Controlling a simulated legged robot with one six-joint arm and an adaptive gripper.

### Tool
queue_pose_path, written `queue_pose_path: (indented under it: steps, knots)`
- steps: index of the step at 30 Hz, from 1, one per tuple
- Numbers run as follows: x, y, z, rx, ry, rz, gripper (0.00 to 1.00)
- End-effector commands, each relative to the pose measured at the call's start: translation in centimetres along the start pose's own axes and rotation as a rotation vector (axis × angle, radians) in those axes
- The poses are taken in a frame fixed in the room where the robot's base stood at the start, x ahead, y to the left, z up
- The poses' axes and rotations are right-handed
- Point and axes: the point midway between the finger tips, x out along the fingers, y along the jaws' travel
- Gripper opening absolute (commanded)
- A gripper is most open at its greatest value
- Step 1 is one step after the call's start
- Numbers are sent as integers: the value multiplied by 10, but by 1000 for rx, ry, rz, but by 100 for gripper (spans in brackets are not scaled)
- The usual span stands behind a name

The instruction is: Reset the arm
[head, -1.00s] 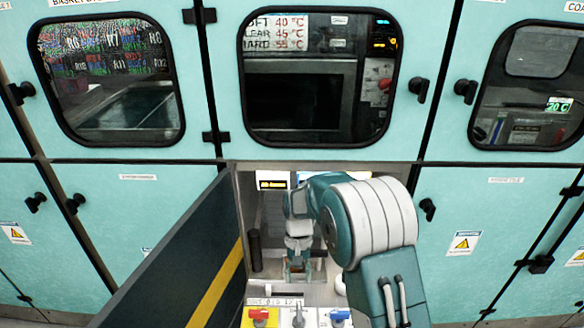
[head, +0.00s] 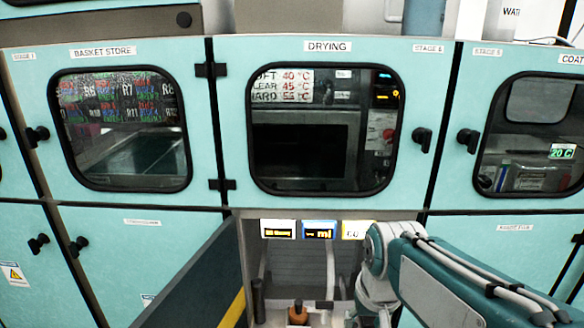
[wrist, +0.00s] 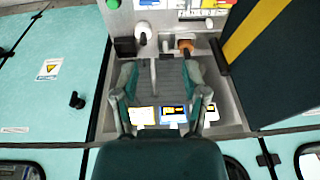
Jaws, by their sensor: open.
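My arm (head: 450,275) reaches in from the lower right of the head view, in front of the right side of an open compartment (head: 290,268) under the drying window. My gripper is not clearly visible there. In the wrist view my gripper (wrist: 161,78) is open, its two green-and-grey fingers spread apart with nothing between them. The compartment's grey floor and wall lie beyond the fingers.
The compartment door (head: 195,275) with its yellow stripe stands open on the left. Small lit displays (head: 319,230) line the compartment's top. An orange-brown object (wrist: 185,46), a white round one (wrist: 143,32) and a black box (wrist: 125,47) show in the wrist view.

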Motion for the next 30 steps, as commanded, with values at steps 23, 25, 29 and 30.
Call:
queue_pose_path:
  steps: [23, 25, 29, 30]
  knots:
    - [-38, 30, 91, -15, 301, 42, 57]
    - [-38, 30, 91, -14, 301, 42, 57]
    - [-38, 30, 91, -14, 300, 42, 57]
    - [-38, 30, 91, -14, 300, 42, 57]
